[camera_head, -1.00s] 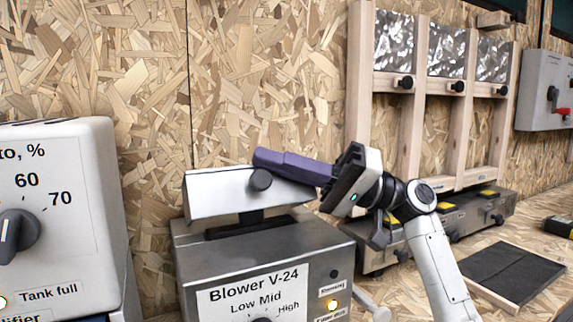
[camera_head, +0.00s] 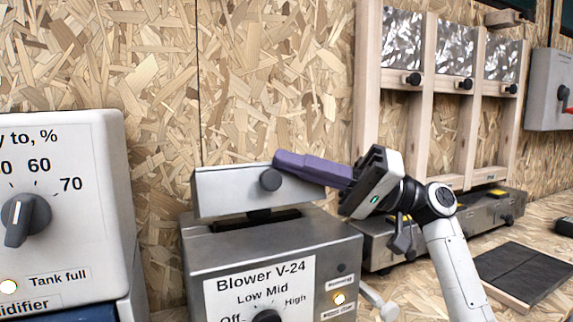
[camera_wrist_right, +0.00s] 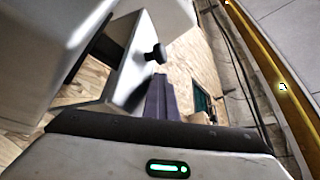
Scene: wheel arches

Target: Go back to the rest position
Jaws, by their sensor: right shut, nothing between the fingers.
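My right gripper (camera_head: 280,163) has long purple fingers, closed together and empty. It points left, its tips just above and beside the round black knob (camera_head: 270,180) on the silver flap (camera_head: 222,190) of the blower (camera_head: 225,250); I cannot tell whether they touch. In the right wrist view the purple fingers (camera_wrist_right: 158,85) point away from the camera, close to the black knob (camera_wrist_right: 156,53) on the pale flap. My right forearm comes up from the lower right. My left gripper is not in view.
A white humidifier with a dial (camera_head: 25,218) stands at the left. Behind my right arm are a wooden frame (camera_head: 368,85) with foil panels and a long metal box (camera_head: 480,215). A dark mat (camera_head: 520,272) lies at the right. Plywood-like chipboard wall closes the back.

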